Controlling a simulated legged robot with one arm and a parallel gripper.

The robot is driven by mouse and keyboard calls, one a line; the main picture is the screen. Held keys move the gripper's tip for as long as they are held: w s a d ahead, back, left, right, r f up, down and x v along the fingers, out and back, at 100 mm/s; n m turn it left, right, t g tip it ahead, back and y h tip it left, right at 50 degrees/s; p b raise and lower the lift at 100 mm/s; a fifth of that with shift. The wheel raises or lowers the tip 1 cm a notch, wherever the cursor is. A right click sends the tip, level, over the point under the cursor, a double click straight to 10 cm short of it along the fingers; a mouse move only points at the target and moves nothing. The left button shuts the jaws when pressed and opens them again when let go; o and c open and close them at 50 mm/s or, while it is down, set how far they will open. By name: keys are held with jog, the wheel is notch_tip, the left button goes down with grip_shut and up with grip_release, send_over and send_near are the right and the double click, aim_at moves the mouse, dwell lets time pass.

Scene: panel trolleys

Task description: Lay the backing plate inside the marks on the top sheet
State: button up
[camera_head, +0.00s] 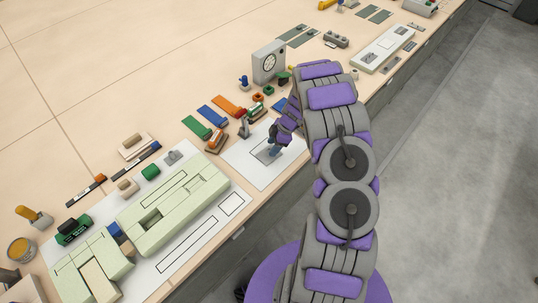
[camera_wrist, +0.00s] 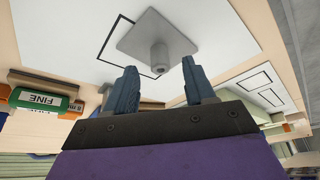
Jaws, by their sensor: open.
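The backing plate (camera_wrist: 135,43), grey and square with a round knob in its middle, lies on a white sheet (camera_wrist: 80,20) in the wrist view. A black outline shows on the sheet beyond the plate's left side; the plate covers the rest, so I cannot tell whether it lies fully inside. My gripper (camera_wrist: 162,78) is open, its two blue-grey fingers apart, with the knob beyond and between their tips and nothing held. In the head view my gripper (camera_head: 274,151) is low over the sheet (camera_head: 262,177), and the fingers partly hide the plate.
A green block marked FINE (camera_wrist: 40,100) stands at the left in the wrist view. In the head view, a grey dial box (camera_head: 269,62) and coloured strips (camera_head: 229,106) lie behind the sheet. Pale green panels (camera_head: 172,207) fill the left. The table's front edge is near my arm.

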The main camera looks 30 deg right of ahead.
aim_at(270, 149)
jog(key=x, duration=0.3)
jog(key=shift+f, duration=0.1)
grip_shut()
dwell(0.4)
